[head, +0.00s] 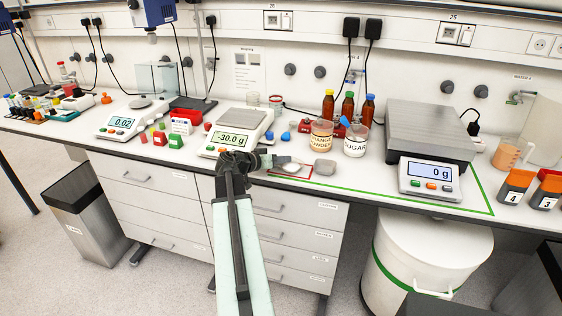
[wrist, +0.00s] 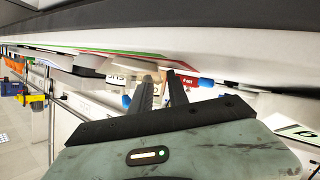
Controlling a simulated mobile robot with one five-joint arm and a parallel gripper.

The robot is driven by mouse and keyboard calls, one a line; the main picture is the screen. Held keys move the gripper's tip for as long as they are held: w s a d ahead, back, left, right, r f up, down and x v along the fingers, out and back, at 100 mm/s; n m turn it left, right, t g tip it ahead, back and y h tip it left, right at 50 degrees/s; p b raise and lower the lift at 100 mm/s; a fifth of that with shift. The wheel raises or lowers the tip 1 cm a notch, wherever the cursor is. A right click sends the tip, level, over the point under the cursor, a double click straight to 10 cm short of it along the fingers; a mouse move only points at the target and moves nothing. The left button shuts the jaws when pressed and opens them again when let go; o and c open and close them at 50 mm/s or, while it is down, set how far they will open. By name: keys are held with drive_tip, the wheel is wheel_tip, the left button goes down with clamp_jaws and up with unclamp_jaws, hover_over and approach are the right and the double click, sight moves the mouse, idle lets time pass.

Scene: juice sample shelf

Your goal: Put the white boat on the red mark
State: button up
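A small white boat (head: 291,168) lies near the front edge of the bench. It is at the red outlined mark (head: 308,175); whether it lies wholly inside the outline is too small to tell. My gripper (head: 270,159) is just left of the boat, low over the bench front. In the wrist view my gripper (wrist: 161,84) shows two dark fingers standing apart, with no object clearly held between them. I cannot tell whether a finger touches the boat. The boat is not clearly visible in the wrist view.
A grey stone-like block (head: 325,167) sits right of the mark. The orange powder jar (head: 321,135) and sugar jar (head: 356,140) stand behind it. A balance reading -30.0 g (head: 236,130) is left; a large scale (head: 430,135) is right. A blue piece (head: 285,136) lies behind the boat.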

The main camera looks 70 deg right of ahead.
drive_tip(key=shift+w+r, duration=0.1)
drive_tip(key=shift+r, duration=0.1)
drive_tip(key=p+v, duration=0.4)
drive_tip(key=v, duration=0.8)
